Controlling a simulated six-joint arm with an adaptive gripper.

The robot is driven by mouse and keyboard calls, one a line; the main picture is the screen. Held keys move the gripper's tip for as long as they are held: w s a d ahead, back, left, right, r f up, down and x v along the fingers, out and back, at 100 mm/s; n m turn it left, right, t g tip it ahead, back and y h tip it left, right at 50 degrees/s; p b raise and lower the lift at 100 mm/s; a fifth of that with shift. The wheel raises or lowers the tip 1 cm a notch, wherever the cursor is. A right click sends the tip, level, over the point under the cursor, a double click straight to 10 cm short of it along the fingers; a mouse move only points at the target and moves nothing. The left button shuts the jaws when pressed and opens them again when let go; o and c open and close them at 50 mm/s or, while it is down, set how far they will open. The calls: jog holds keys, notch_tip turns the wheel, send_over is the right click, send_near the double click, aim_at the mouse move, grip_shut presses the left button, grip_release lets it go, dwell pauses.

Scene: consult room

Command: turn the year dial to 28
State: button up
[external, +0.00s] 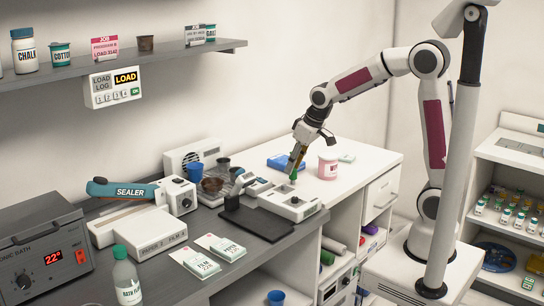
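A white device (307,211) stands on the counter. Dark round parts show on its top, but I cannot read any number or tell which part is the year dial. My gripper (293,178) points down just above the back left part of this device. Something small and green shows at its fingertips; I cannot tell whether it is a held thing or part of the fingers. Whether the fingertips touch the device is too small to tell.
A pink-and-white tub (327,165) and a blue tray (284,162) stand behind the device. A dark mat (262,225) lies at its left. A blue-handled sealer (125,190) and a bath unit (42,255) are farther left. A shelf (150,60) runs along the wall.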

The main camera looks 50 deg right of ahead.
aim_at(285, 185)
jog(key=shift+f, duration=0.15)
jog(key=shift+x, duration=3.8)
jog(key=shift+c, duration=0.3)
grip_shut()
